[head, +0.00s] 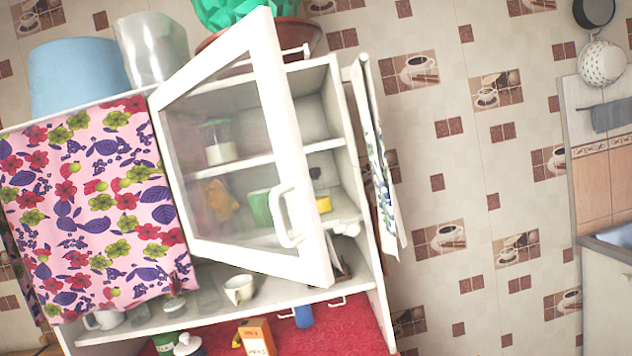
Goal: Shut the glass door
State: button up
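The glass door (273,120) has a white frame around a clear pane and belongs to the white wall cabinet (337,130). It is hinged on its left side and stands partly open, swung out toward me, with its right edge away from the cabinet. Its white handle (285,218) is on the right part of the frame, low down. Shelves with jars and small packages show through the pane and in the gap at the right. My gripper is not in view. The view is tilted.
A floral cloth (95,205) hangs over the cabinet's left part. A towel (375,160) hangs at the right side. A cup (239,289) sits on the lower shelf.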

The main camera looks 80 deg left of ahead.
aim_at(255, 34)
jog(key=u, duration=1.35)
jog(key=k, duration=0.9)
jog(key=u, duration=0.25)
jog(key=i, duration=0.5)
jog(key=z, duration=0.1)
